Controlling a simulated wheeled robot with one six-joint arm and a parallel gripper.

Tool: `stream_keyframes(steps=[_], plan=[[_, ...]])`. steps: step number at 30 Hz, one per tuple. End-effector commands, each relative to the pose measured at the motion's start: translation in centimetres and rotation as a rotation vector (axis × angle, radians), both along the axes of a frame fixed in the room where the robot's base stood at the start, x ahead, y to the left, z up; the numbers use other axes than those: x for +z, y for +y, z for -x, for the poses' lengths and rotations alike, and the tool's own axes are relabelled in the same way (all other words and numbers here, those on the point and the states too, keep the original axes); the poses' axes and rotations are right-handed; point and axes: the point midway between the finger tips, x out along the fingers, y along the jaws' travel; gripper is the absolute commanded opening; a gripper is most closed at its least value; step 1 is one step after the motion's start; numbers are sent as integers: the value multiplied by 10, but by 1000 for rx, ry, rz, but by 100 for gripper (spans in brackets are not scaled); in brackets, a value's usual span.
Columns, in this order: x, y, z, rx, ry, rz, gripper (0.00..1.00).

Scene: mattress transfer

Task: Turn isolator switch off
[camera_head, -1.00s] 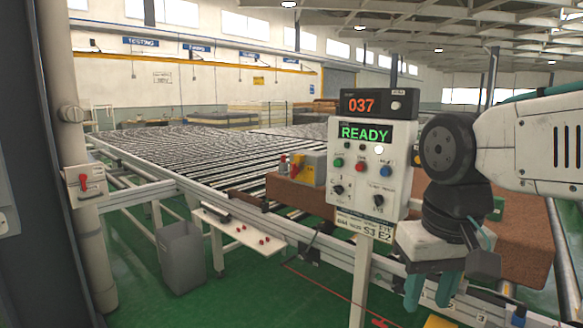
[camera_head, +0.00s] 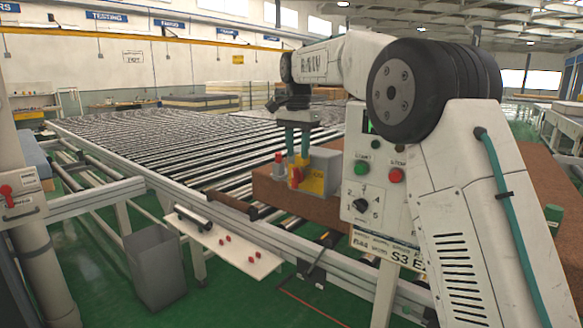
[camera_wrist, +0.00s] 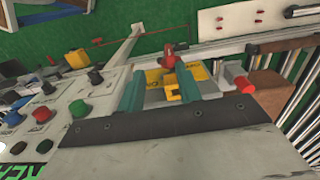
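A grey box with a yellow face and a red handle (camera_head: 297,176), which looks like the isolator switch, sits on the brown block by the roller conveyor. My gripper (camera_head: 298,147) hangs over this box, teal fingers pointing down. In the wrist view my gripper (camera_wrist: 174,84) is open, fingers apart. The red handle (camera_wrist: 169,54) and a yellow block (camera_wrist: 174,90) show in the gap between the fingers. I see no clear contact with the handle. A second grey box with a red lever (camera_head: 8,196) is on the pillar at the left.
The control panel (camera_head: 352,206) with buttons and knobs stands close by, partly hidden by my arm. Its buttons also show at the left of the wrist view (camera_wrist: 77,108). A white shelf (camera_head: 228,246) and grey bin (camera_head: 155,268) stand in front of the conveyor (camera_head: 160,148).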

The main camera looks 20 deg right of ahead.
Motion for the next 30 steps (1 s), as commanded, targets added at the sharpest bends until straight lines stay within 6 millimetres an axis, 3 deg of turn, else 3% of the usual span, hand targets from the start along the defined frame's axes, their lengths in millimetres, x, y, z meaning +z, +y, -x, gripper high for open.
stream_keyframes(steps=[8,18,30], plan=[[-20,-5,-9,-29,5,0,35],[-71,-11,-9,-35,4,0,35],[-82,-9,-9,-32,1,0,35]])
